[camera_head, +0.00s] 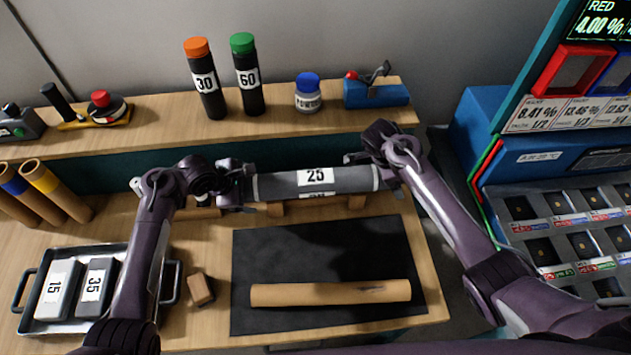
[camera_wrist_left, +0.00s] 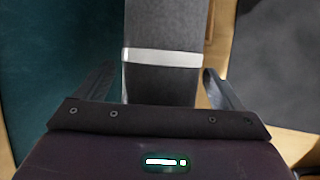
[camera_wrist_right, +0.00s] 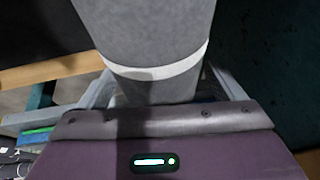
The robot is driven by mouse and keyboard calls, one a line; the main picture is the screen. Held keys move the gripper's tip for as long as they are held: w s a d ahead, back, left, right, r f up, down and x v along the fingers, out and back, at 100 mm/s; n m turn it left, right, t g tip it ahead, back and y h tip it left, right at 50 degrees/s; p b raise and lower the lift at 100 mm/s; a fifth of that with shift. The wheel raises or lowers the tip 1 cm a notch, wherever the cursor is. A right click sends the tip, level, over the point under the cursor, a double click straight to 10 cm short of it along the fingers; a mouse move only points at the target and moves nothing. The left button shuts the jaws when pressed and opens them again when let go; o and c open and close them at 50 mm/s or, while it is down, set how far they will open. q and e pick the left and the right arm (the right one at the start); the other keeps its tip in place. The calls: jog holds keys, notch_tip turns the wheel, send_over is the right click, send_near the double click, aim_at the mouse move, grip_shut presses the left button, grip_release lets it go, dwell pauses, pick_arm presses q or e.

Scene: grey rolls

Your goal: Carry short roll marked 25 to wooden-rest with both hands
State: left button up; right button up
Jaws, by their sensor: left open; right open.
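The short grey roll marked 25 (camera_head: 318,182) lies level, left to right, on or just above the wooden rest (camera_head: 276,208); whether it touches is hard to tell. My left gripper (camera_head: 238,186) is at its left end, with open fingers on either side of it. In the left wrist view the roll (camera_wrist_left: 162,80) with its white band runs between the spread fingers. My right gripper (camera_head: 378,170) is at its right end, also open.
A black mat (camera_head: 330,250) carries a brown tube (camera_head: 330,293). A tray (camera_head: 75,325) with blocks marked 15 and 35 is at left, beside a small wooden block (camera_head: 200,289). A back shelf (camera_head: 150,130) holds bottles 30 (camera_head: 205,80) and 60 (camera_head: 247,78).

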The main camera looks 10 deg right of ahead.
pick_arm(q)
jog(key=c, duration=1.5)
pick_arm(e)
jog(key=c, duration=1.5)
pick_arm(q)
jog(key=shift+r, duration=0.1)
jog(key=shift+c, duration=0.2)
pick_arm(e)
jog(key=shift+c, duration=0.2)
